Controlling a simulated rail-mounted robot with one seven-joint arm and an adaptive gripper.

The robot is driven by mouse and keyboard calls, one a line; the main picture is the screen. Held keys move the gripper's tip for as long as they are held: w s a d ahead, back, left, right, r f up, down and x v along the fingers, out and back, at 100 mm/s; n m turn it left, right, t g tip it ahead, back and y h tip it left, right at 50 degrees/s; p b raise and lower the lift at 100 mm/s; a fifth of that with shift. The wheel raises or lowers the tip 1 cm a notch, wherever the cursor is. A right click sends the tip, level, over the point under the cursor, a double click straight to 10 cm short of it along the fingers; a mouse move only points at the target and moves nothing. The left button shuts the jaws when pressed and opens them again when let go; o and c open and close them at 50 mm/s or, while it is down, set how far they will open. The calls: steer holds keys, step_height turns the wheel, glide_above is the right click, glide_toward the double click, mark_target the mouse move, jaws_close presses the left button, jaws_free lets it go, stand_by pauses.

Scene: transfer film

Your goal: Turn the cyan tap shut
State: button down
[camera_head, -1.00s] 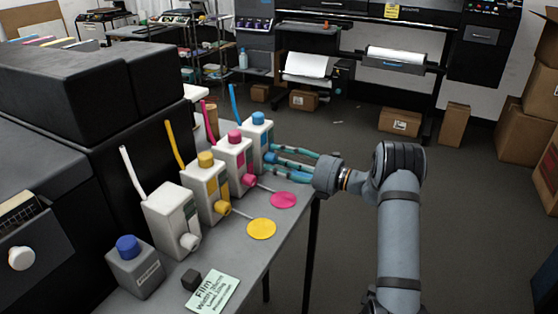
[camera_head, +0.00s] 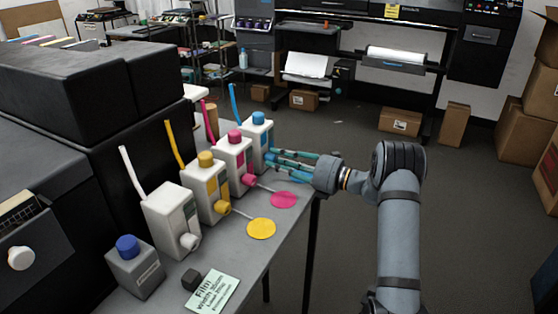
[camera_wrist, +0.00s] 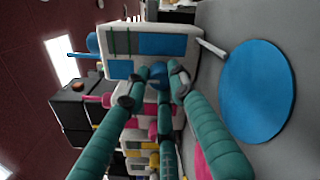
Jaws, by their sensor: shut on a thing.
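The cyan bottle (camera_head: 261,133) is white with a blue cap and stands at the far end of the grey table. In the wrist view the bottle (camera_wrist: 180,43) shows a blue label. Its round blue cyan tap (camera_wrist: 159,76) sits between the tips of my three teal fingers. My gripper (camera_head: 271,158) is shut on this tap; it shows in the wrist view too (camera_wrist: 157,85). A thin white streak (camera_wrist: 211,48) runs from beside the bottle to a round blue puddle (camera_wrist: 258,92). In the head view the fingers mostly hide the tap.
The magenta bottle (camera_head: 235,155), yellow bottle (camera_head: 205,190) and a plain white bottle (camera_head: 171,218) stand in a row nearer. Magenta (camera_head: 284,200) and yellow (camera_head: 261,229) puddles lie on the table. Dark machines border the left. Open floor lies right.

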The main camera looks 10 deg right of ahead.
steer(key=n+b, duration=0.4)
steer(key=shift+f+n, duration=0.15)
steer(key=shift+n, duration=0.25)
steer(key=n+b, duration=0.4)
steer(key=b, duration=0.1)
steer(key=shift+n, duration=0.3)
steer(key=n+b, duration=0.5)
steer(key=b, duration=0.1)
steer(key=shift+b, duration=0.3)
steer(key=n+b, duration=0.1)
steer(key=b, duration=0.1)
steer(key=n+b, duration=0.1)
steer(key=n, duration=0.1)
steer(key=shift+r+n+b, duration=0.2)
steer(key=shift+n+b, duration=0.1)
steer(key=shift+b, duration=0.05)
steer(key=c, duration=1.5)
jaws_free()
steer(key=shift+o, duration=0.2)
